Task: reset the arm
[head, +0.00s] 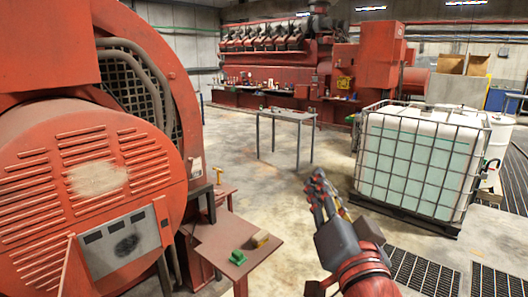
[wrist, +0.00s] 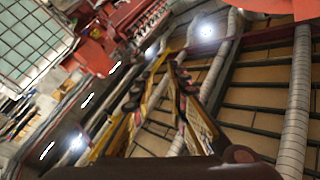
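My arm reaches forward from the bottom right of the head view, with my gripper (head: 319,182) raised above the concrete floor. In the wrist view my gripper (wrist: 160,82) shows two fingers with a gap between them, and nothing is held there. The fingers look open and touch nothing. The wrist camera looks up at a tilt towards the roof and lamps.
A caged white tank (head: 420,160) stands right of my gripper. A grey table (head: 286,115) stands ahead. A small brown table (head: 238,240) with a green item (head: 238,257) is at lower left, beside a large red machine (head: 90,190). Floor between is clear.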

